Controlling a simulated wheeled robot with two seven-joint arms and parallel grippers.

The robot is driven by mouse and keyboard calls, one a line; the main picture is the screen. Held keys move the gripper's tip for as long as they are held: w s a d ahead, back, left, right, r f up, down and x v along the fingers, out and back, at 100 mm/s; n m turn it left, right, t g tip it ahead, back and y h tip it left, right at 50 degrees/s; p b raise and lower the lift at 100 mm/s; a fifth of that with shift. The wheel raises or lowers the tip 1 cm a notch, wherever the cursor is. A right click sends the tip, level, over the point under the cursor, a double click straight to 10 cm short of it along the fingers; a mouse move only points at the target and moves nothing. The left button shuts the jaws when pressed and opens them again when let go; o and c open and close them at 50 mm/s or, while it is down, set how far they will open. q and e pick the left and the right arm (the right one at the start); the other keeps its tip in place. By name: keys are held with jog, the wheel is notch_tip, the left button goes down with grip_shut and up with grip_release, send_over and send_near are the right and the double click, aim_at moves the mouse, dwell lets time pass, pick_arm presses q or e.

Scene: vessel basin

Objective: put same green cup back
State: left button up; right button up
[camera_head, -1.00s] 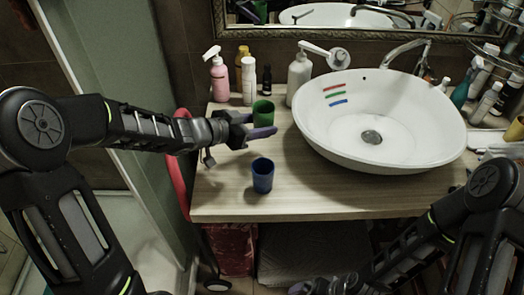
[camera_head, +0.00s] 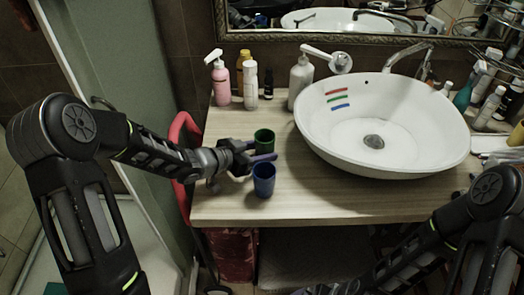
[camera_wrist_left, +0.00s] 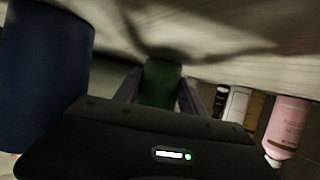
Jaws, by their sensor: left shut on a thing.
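The green cup (camera_head: 264,140) is upright between the fingers of my left gripper (camera_head: 258,157), at the left of the wooden counter. The left gripper is shut on it, and the purple fingers hide its lower part. In the left wrist view the green cup (camera_wrist_left: 162,84) sits between the two fingers. I cannot tell whether its base touches the counter. The blue cup (camera_head: 263,181) stands upright just in front of the gripper, nearer the counter's front edge. It also shows large at the left of the left wrist view (camera_wrist_left: 42,75). My right gripper is barely in view at the bottom edge.
The white basin (camera_head: 400,155) with coloured stripes stands right of the cups. A pink bottle (camera_head: 221,85), a white bottle (camera_head: 251,88) and a soap dispenser (camera_head: 299,80) stand behind on the counter (camera_head: 228,205). The counter between them and the green cup is clear.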

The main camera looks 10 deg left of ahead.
pick_arm(q)
jog(key=shift+f, duration=0.3)
jog(key=o, duration=1.5)
jog(key=shift+r, duration=0.1)
jog(key=shift+r, duration=0.2)
jog(key=v, duration=1.2)
jog(key=shift+s, duration=0.1)
jog(key=shift+f, duration=0.1)
